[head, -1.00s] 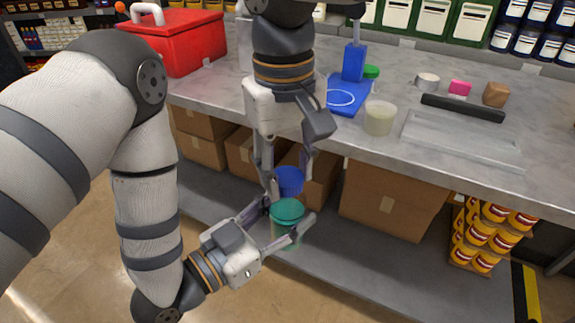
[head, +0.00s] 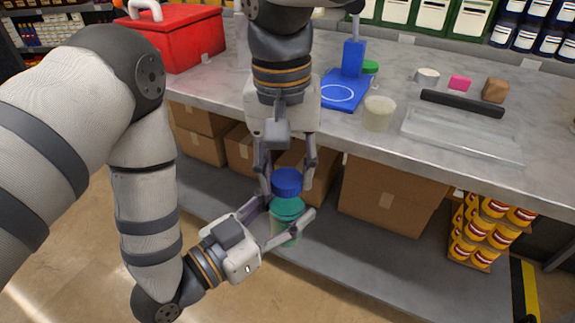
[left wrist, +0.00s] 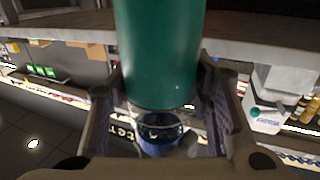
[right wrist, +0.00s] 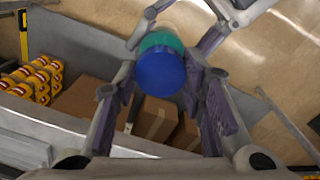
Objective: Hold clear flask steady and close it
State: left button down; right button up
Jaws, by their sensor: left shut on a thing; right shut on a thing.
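The clear flask (head: 283,238) is upright in the head view, with a green collar-like top part (head: 288,207) above its pale see-through body. A round blue lid (head: 287,181) is right above the green part, and the two overlap from above (right wrist: 160,72). My left gripper (head: 286,221) is shut on the flask from the side. In the left wrist view the green part (left wrist: 160,55) fills the middle, above clear glass with dark blue in it (left wrist: 160,126). My right gripper (head: 287,184) points down and is shut on the blue lid. Whether lid and flask touch is hidden.
The grey worktop (head: 220,92) is just behind the grippers. A blue stand (head: 345,92), a pale cup (head: 379,113) and a clear tray (head: 460,137) are on it. A red box (head: 180,40) is at back left. Cardboard boxes (head: 390,197) are on the shelf below.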

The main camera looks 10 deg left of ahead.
jog(key=m, duration=0.5)
jog(key=shift+m, duration=0.3)
jog(key=m, duration=0.4)
jog(key=shift+a, duration=0.15)
jog(key=m, duration=1)
jog(key=shift+w+m, duration=0.1)
jog(key=shift+m, duration=0.3)
jog(key=m, duration=0.5)
jog(key=shift+m+y, duration=0.3)
jog(key=shift+m, duration=0.1)
jog(key=o, duration=0.7)
jog(key=shift+r, duration=2.45)
